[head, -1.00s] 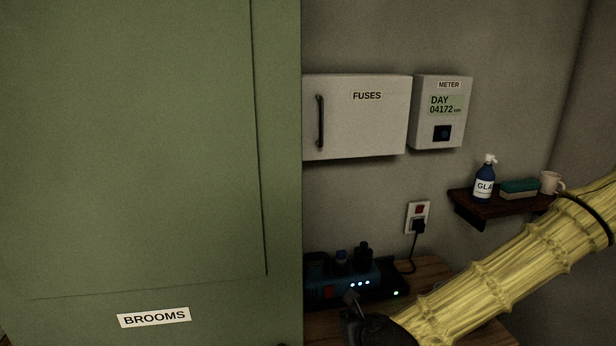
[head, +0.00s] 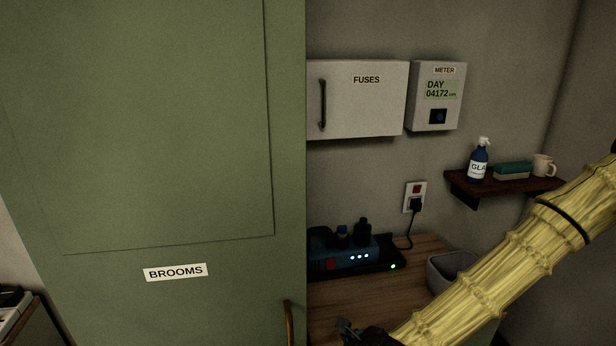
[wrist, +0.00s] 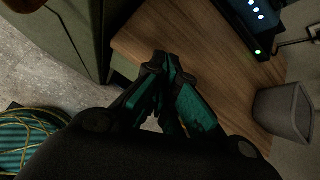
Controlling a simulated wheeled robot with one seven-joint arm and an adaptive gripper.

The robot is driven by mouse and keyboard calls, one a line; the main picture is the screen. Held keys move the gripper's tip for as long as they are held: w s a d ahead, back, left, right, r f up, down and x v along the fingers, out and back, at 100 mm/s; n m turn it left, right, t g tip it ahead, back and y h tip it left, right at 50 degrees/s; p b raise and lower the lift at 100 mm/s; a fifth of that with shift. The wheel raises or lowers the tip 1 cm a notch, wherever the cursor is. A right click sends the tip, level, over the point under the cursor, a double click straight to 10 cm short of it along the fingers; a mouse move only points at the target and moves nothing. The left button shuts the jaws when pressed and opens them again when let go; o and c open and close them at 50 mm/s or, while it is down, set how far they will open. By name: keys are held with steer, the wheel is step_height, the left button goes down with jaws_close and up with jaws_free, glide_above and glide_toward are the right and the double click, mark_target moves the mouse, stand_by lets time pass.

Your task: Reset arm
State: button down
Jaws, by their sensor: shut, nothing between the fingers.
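My gripper (wrist: 168,75) shows in the wrist view with its dark, teal-sided fingers drawn together and nothing between them. It hangs over the front part of a wooden bench top (wrist: 150,35). In the head view only a dark part of it (head: 362,333) shows at the bottom edge. My arm, in a yellow ribbed sleeve, comes in from the right of the head view and slopes down to the left.
A green cabinet marked BROOMS (head: 175,272) fills the left. On the bench stand a charger with lit lights (head: 350,257) and a grey bin (head: 440,275). A shelf (head: 500,188) holds a spray bottle (head: 478,162), a sponge and a mug. A yellow cord (wrist: 45,115) lies low at left.

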steer(key=s+d+f+n+g, duration=0.2)
steer(key=s+f+n, duration=0.45)
steer(key=f, duration=0.25)
steer(key=s+d+f+n+g, duration=0.1)
steer(key=s+f+n+g, duration=0.1)
steer(key=s+f+n, duration=0.55)
steer(key=s+d+f+n+g+h, duration=0.2)
steer(key=s+d+f+n+g, duration=0.2)
steer(key=s+d+f+n, duration=0.5)
steer(key=s+f+n, duration=0.2)
steer(key=s+n, duration=0.2)
steer(key=n, duration=0.1)
steer(key=shift+d+g, duration=0.3)
steer(key=shift+d, duration=0.05)
